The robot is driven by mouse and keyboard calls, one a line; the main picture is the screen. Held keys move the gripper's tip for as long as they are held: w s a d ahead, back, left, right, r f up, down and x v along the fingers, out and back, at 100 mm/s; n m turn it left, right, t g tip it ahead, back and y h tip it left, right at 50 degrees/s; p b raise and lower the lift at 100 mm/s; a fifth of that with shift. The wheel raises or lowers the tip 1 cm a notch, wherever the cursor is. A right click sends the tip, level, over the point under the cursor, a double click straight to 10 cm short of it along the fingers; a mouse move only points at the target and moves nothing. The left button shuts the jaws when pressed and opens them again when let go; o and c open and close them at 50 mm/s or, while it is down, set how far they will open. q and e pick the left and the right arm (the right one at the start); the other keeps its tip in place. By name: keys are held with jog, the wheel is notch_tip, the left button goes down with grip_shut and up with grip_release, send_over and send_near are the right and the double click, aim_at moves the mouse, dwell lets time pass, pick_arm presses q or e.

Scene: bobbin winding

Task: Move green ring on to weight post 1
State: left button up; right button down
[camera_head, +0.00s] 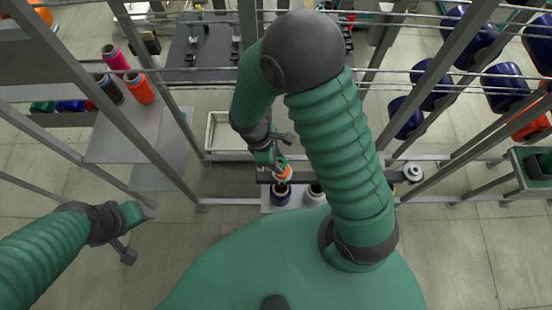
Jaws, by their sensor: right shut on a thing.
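My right gripper (281,153) is at the centre, above the dark bar near my body. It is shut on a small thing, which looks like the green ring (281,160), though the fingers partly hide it. I cannot make out weight post 1 for certain. My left gripper (138,232) is at the lower left, open and empty, over the floor.
A grey disc (413,172) is at the bar's right. A white tray (218,132) lies behind left. Metal frame posts surround the area. Pink (115,57) and orange (139,88) spools stand on the left shelf.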

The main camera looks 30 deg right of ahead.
jog(key=shift+d+f, duration=0.4)
jog(key=shift+d, duration=0.05)
jog(key=shift+d+f+b, duration=0.2)
jog(key=shift+f+b, duration=0.25)
jog(key=shift+b, duration=0.15)
jog(key=shift+a+f+b, duration=0.2)
jog(key=shift+f+b, duration=0.2)
jog(key=shift+f, duration=0.1)
jog(key=shift+a+f+b, duration=0.2)
jog(key=shift+f+b, duration=0.15)
jog(key=shift+f, duration=0.15)
jog(key=shift+s+d+f+b, duration=0.1)
jog(key=shift+d+f+b, duration=0.15)
jog(key=shift+f+b, duration=0.35)
jog(key=shift+d+f, duration=0.15)
jog(key=shift+f, duration=0.45)
pick_arm(q)
jog(key=f, duration=0.2)
jog(key=d+f, duration=0.1)
jog(key=f, duration=0.1)
jog(key=shift+f, duration=0.15)
jog(key=shift+a, duration=0.25)
pick_arm(e)
jog(key=shift+a+r, duration=0.1)
jog(key=shift+a, duration=0.1)
